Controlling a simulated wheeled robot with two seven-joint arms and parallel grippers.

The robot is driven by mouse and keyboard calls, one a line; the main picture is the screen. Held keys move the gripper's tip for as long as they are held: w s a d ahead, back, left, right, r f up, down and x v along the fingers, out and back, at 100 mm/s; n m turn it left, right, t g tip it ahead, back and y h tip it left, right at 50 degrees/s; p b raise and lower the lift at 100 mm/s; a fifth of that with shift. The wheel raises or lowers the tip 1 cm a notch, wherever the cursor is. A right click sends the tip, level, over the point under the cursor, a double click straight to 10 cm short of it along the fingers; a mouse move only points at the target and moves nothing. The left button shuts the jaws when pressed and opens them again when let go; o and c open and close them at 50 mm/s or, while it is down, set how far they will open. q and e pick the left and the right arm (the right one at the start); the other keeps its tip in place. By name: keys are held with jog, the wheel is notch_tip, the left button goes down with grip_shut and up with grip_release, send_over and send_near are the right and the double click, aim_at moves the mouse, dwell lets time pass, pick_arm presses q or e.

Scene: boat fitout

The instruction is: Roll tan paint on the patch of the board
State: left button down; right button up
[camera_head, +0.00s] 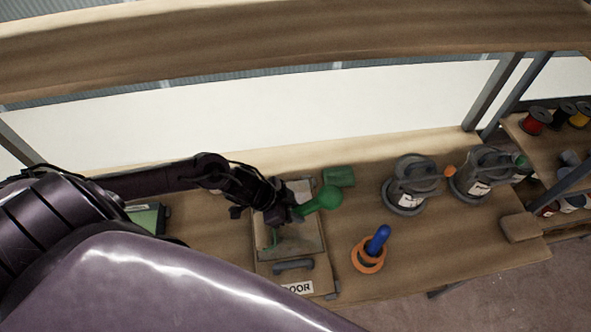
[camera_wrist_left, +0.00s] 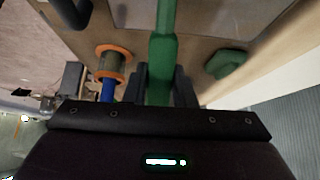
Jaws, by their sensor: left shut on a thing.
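My left gripper (camera_head: 284,212) is shut on a green-handled tool (camera_head: 322,200) above a board (camera_head: 318,268) that carries a DOOR label. The green handle also shows between the fingers of my left gripper (camera_wrist_left: 161,88) in the left wrist view (camera_wrist_left: 162,50). The tool's working end is hidden or out of frame, so I cannot tell whether it touches the board. A greyish panel area (camera_head: 300,243) lies on the board, partly covered by the gripper. No tan paint can be made out. My right gripper is not in view.
A blue-handled item with an orange ring (camera_head: 368,262) stands right of the board. A green block (camera_head: 339,177) lies behind it. A green tray-like object (camera_head: 147,219) is left. Bare bench lies between the ring and the machines.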

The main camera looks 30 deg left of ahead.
pick_arm(q)
notch_tip(320, 180, up, 5)
jog(key=p, duration=0.3)
jog(key=shift+f+p, duration=0.15)
jog(key=shift+p, duration=0.25)
jog(key=shift+r, duration=1.3)
